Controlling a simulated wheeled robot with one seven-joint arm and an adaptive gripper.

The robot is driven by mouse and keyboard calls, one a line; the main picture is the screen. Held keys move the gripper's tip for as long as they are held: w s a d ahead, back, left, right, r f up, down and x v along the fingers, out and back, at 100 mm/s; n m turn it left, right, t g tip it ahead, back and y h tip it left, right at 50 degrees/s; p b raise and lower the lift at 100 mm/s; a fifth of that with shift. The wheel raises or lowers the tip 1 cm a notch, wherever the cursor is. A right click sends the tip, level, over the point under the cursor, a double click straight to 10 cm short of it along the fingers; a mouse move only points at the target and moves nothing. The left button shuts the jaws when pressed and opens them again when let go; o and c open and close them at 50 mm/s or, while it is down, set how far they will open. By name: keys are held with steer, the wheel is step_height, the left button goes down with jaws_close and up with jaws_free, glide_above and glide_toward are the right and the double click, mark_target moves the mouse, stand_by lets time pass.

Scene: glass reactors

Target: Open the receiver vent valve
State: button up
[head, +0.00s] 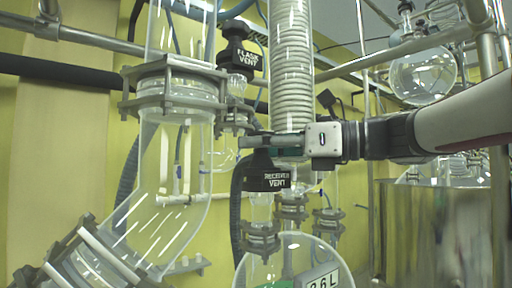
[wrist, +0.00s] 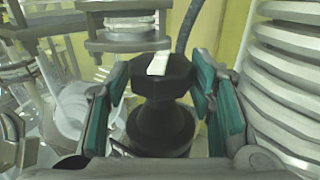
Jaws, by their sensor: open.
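The receiver vent valve (head: 268,181) is a black knob with a white "RECEIVER VENT" label, on glass piping above a round flask. My gripper (head: 262,142) reaches in from the right at the height of the knob's top. In the wrist view the black knob (wrist: 160,82) stands between the two green-padded fingers (wrist: 160,95). The fingers are open, one on each side of the knob. The right finger is very near the knob; I cannot tell whether it touches. A white mark (wrist: 158,63) shows on the knob's top. The knob's far side is hidden.
The flask vent (head: 238,55), a similar black knob, is above and behind. A coiled glass condenser (head: 292,70) rises close to my gripper. A wide glass pipe (head: 172,170) is on the left, a round flask (head: 290,262) below, and a steel vessel (head: 440,235) on the right.

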steer(key=shift+r+t+p, duration=0.1)
steer(key=shift+t+p, duration=0.2)
